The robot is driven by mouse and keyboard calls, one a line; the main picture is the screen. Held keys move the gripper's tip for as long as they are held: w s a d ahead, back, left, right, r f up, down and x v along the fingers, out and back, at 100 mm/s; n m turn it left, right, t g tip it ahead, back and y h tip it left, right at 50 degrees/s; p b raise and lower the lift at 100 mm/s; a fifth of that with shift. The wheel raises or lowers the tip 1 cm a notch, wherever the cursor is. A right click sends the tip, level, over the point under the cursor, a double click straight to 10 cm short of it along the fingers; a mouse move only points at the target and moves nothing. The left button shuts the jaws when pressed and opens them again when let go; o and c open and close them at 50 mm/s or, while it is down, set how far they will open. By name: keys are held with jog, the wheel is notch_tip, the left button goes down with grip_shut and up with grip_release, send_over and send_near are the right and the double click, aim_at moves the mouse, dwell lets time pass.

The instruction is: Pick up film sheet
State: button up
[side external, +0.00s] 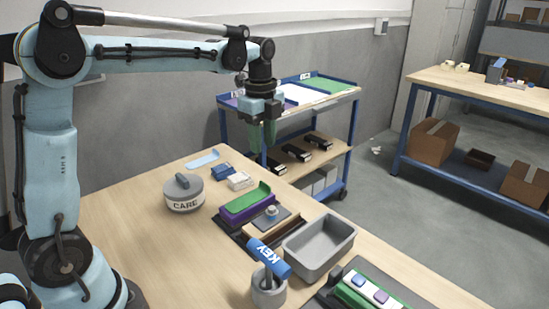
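A thin light-blue sheet with a curled end (203,160), which looks like film, lies on the wooden table near its far edge. A green sheet with a raised end (249,197) lies on a purple block (243,210); I cannot tell for sure which of the two is the film sheet. My gripper (263,148) hangs with its green fingers down, high above the far right part of the table. Its fingers look apart, with nothing between them. It touches neither sheet.
A grey round CARE weight (184,194), blue (224,172) and cream (240,181) small parts, a grey tray (319,248) and a cup (268,291) holding a blue KEY-marked handle (268,257) crowd the table. A blue cart (222,122) stands behind. The table's left front is clear.

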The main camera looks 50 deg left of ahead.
aim_at(247, 196)
jog(key=shift+m, duration=0.3)
jog(key=f, duration=0.7)
jog(key=shift+w+a, duration=0.15)
jog(key=shift+w, duration=0.1)
jog(key=shift+w+f, duration=0.15)
jog(key=shift+f, duration=1.2)
jog(key=shift+w+f, duration=0.1)
jog(key=shift+f, duration=1.2)
grip_shut()
